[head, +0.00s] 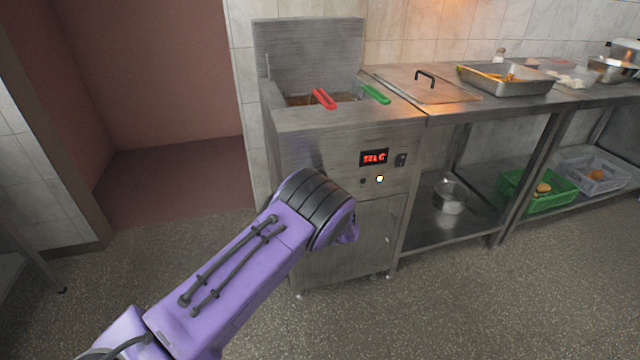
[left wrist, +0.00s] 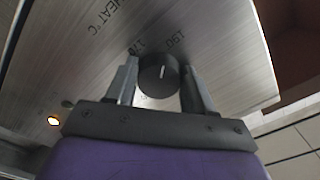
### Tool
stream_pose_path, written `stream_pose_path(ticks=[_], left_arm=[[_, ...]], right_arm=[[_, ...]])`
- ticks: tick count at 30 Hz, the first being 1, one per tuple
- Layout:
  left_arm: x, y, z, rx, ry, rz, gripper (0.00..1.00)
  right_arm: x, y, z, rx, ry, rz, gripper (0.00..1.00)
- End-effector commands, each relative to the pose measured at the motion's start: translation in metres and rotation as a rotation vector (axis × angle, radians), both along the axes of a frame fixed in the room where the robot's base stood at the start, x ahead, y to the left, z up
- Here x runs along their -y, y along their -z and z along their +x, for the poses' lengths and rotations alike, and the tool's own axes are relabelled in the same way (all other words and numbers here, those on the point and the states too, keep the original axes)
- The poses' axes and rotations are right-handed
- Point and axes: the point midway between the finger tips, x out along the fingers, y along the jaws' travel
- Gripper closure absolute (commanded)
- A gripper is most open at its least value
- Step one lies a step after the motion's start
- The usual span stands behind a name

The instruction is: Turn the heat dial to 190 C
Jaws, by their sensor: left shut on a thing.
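The heat dial (left wrist: 152,86) is a round black knob with a white pointer line, on the brushed-metal fryer panel. In the left wrist view my left gripper (left wrist: 159,72) has one finger on each side of the knob and is shut on it. In the head view my purple left arm hides the dial and the gripper. The fryer (head: 345,125) has a red-lit display (head: 374,157), too small to read surely. My right gripper is not in view.
A lit lamp (head: 380,179) and a switch (head: 400,160) are near the display. Red (head: 324,98) and green (head: 375,93) handles rise from the fryer top. A steel counter with a tray (head: 505,82) stands to the right. The floor in front is clear.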

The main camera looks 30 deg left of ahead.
Motion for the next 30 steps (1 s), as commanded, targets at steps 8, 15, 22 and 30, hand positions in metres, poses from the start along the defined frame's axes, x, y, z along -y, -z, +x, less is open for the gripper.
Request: stream_pose_path(ticks=[8, 15, 22, 30], left_arm=[[0.0020, 0.0017, -0.0003, -0.104, 0.005, 0.083, 0.78], [0.0019, 0.0017, -0.0004, -0.138, 0.005, 0.112, 0.78], [0.0018, 0.0016, -0.0004, -0.143, 0.005, 0.117, 0.78], [0.0015, 0.0014, -0.0004, -0.143, 0.004, 0.118, 0.24]], right_arm=[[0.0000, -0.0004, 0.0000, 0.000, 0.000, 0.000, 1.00], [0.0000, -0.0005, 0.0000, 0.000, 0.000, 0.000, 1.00], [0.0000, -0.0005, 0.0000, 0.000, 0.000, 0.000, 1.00], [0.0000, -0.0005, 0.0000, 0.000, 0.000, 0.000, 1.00]])
